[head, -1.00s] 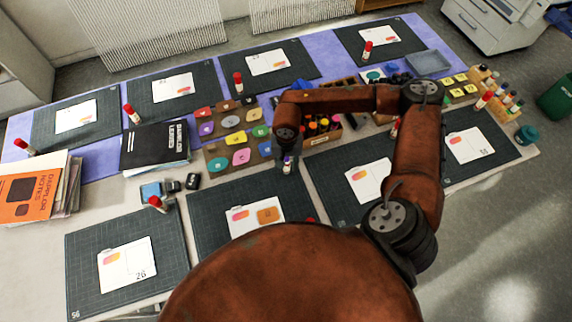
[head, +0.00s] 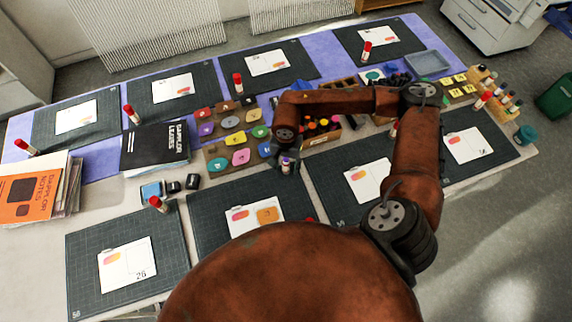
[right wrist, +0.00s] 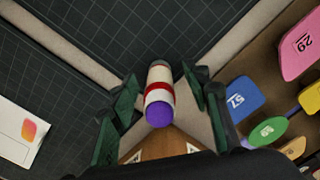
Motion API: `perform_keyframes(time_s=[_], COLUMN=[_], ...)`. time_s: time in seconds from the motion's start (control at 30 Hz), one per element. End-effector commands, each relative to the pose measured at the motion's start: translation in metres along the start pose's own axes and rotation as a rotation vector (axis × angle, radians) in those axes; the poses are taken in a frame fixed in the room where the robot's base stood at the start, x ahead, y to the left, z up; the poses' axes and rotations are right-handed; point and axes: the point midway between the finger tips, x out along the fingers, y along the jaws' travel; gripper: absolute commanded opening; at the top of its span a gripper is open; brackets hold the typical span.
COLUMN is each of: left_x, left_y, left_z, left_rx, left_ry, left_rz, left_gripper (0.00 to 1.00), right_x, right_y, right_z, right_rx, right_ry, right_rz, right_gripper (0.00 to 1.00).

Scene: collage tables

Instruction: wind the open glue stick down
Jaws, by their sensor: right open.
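The open glue stick (right wrist: 159,88) has a white body, a red band and a bare purple end. In the right wrist view it stands between the two fingers of my right gripper (right wrist: 160,110). The fingers are open, with a visible gap on each side of the stick. In the head view my right gripper (head: 286,167) is low over the near table row, beside the board of coloured tags, and the purple end (head: 286,160) shows small there. My left gripper is not in view.
The tag board (head: 232,137) lies close to the gripper. A wooden box of coloured bottles (head: 322,128) stands to its right. Dark mats (head: 210,200) with cards surround it. Several red-capped glue sticks (head: 157,204) stand about. A black book (head: 155,148) lies left.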

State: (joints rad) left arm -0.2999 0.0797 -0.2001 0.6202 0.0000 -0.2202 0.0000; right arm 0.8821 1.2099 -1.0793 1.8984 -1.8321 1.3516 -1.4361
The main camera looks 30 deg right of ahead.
Motion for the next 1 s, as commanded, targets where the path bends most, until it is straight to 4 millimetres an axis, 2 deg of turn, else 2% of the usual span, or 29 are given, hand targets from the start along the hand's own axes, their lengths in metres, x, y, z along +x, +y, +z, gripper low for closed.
perform_keyframes(time_s=[0.6,0.73,1.0], left_x=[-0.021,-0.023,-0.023], left_y=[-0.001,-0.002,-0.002], left_z=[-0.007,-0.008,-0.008], left_rx=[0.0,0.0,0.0], left_ry=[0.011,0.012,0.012], left_rz=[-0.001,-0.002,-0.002], left_gripper=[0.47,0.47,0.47], right_x=[-0.002,-0.001,0.0], right_y=[0.002,0.002,0.002], right_z=[0.001,0.001,0.001], right_rx=[0.881,0.986,1.005], right_ry=[0.0,0.0,0.0], right_rz=[0.0,0.0,0.0], right_gripper=[0.44,0.44,0.44])
